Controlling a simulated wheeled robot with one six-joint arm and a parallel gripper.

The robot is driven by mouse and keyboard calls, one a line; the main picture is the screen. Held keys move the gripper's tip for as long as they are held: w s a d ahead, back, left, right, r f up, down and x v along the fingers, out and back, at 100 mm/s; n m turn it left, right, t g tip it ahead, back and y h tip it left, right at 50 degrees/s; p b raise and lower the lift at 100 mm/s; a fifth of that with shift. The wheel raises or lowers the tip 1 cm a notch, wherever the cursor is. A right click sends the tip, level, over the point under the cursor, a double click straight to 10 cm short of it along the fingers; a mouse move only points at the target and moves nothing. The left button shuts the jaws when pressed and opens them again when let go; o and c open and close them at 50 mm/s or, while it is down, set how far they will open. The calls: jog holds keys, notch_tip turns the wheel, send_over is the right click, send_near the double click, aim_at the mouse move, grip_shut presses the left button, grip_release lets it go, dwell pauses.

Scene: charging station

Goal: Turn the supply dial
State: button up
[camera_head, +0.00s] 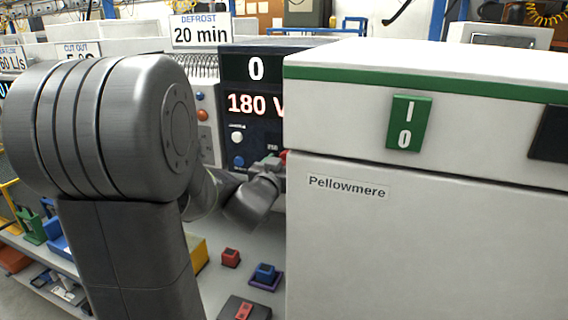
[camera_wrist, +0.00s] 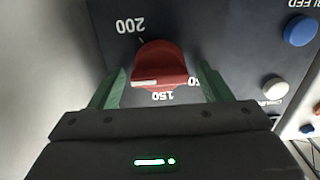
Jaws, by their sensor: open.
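The supply dial (camera_wrist: 160,62) is a red knob on a dark panel in the wrist view. A white mark shows on its lower left part, and the numbers 200 and 150 are printed around it, upside down. My gripper (camera_wrist: 161,72) is open, with one green finger on each side of the dial. I cannot tell whether the fingers touch it. In the head view, only a red sliver of the dial (camera_head: 283,155) shows beside the white cabinet. The dark panel (camera_head: 247,82) there displays 0 above and 180 V below.
A white Pellowmere cabinet (camera_head: 430,220) with a green I/0 switch (camera_head: 408,123) stands close at the right and hides part of the panel. Blue (camera_wrist: 300,30) and white (camera_wrist: 275,88) buttons sit beside the dial. Small red (camera_head: 230,258) and blue (camera_head: 264,273) blocks lie below.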

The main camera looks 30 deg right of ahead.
jog(key=shift+c, duration=0.2)
jog(key=c, duration=0.9)
jog(key=m+b, duration=0.2)
jog(key=shift+f+m+b, duration=0.15)
jog(key=shift+m+b, duration=0.25)
jog(key=shift+s+m+b, duration=0.1)
jog(key=shift+m+b, duration=0.95)
jog(key=shift+m, duration=0.45)
jog(key=o, duration=0.9)
